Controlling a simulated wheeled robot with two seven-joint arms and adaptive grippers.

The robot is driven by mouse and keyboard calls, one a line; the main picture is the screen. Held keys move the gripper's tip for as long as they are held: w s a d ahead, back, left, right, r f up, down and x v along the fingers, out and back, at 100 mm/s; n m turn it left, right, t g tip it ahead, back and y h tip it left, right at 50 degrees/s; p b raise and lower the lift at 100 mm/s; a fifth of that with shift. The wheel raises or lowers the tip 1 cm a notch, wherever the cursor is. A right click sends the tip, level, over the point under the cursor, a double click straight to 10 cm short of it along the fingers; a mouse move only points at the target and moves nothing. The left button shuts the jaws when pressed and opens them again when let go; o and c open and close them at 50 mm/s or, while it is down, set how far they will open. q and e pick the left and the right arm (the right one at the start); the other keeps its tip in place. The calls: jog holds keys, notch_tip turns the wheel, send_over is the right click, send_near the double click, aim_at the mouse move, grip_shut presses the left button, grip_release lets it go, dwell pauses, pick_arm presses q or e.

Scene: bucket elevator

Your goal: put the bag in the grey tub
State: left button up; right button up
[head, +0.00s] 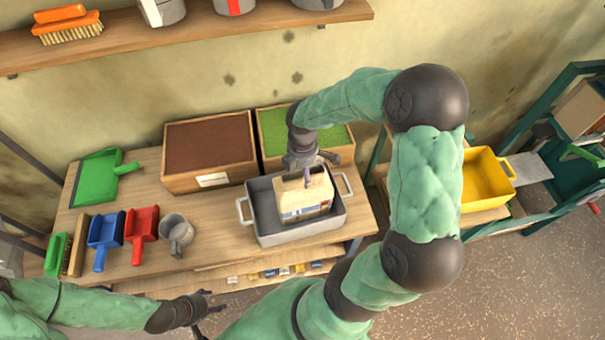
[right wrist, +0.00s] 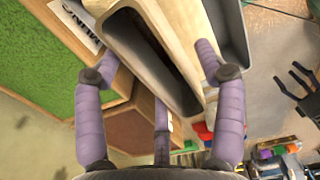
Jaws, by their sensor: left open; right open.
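The beige bag (head: 312,198) with a printed label stands inside the grey tub (head: 268,228), its top above the rim. The tub has two side handles and sits at the table's right end. My right gripper (head: 312,165) is open just over the bag's top; I cannot tell whether a finger touches it. In the right wrist view its open fingers (right wrist: 160,72) spread across part of the tub (right wrist: 140,45) and the beige bag (right wrist: 188,25). My left gripper (head: 205,304) is open and empty in front of the table.
A brown-filled box (head: 210,150) and a green-filled box (head: 338,140) stand behind the tub. A metal mug (head: 176,232), a red scoop (head: 141,224), a blue scoop (head: 105,230) and a green dustpan (head: 97,178) lie to the left. A yellow tub (head: 487,180) is at right.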

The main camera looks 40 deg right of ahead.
notch_tip(320, 180, up, 9)
jog(key=shift+r+p, duration=0.2)
jog(key=shift+p, duration=0.3)
jog(key=shift+f, duration=0.1)
